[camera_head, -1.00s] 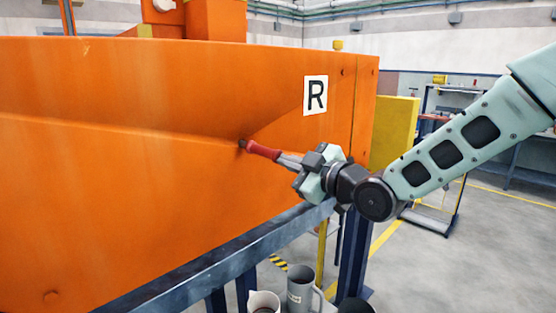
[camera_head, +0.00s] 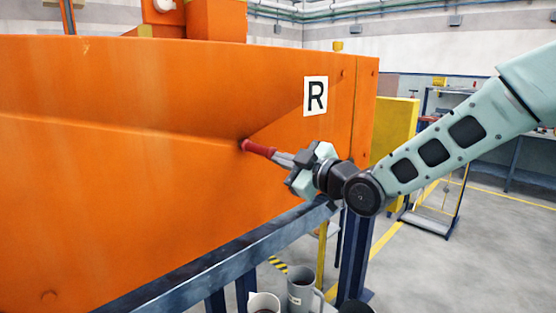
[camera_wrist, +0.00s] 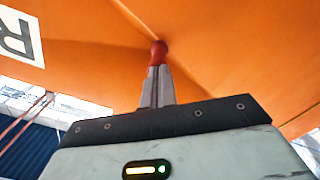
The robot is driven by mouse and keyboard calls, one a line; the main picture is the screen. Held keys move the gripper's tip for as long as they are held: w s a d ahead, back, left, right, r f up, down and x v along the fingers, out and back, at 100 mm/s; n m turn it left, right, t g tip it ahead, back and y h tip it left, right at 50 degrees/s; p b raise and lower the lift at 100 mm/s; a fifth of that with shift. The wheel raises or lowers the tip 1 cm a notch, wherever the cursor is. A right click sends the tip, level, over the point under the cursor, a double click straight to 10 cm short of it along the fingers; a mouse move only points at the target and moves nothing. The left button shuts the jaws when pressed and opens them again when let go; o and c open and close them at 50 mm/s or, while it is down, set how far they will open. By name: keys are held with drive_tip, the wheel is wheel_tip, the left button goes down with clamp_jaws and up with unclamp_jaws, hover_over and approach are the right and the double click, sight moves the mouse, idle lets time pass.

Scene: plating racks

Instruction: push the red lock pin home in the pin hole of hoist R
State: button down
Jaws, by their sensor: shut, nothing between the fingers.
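The red lock pin (camera_head: 259,150) sticks out of the orange side of hoist R (camera_head: 130,180), below and left of the "R" plate (camera_head: 315,96). Its inner end is in the side, so the pin hole is hidden behind it. My gripper (camera_head: 277,156) is shut, with its fingertips up against the pin's outer end, roughly in line with it. In the wrist view the closed fingertips (camera_wrist: 158,68) meet the red pin (camera_wrist: 158,51), and a short length of red shows between them and the orange surface. The fingers do not straddle the pin.
A blue rail (camera_head: 230,262) runs below the orange side. A white jug (camera_head: 264,302) and a grey jug (camera_head: 300,288) stand below at the front. A yellow panel (camera_head: 394,132) is behind the hoist's right edge. Open floor lies to the right.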

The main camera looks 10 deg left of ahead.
drive_tip(key=shift+w+a, duration=0.35)
drive_tip(key=shift+a, duration=0.15)
drive_tip(key=shift+d+b, duration=0.15)
drive_tip(key=shift+b, duration=0.15)
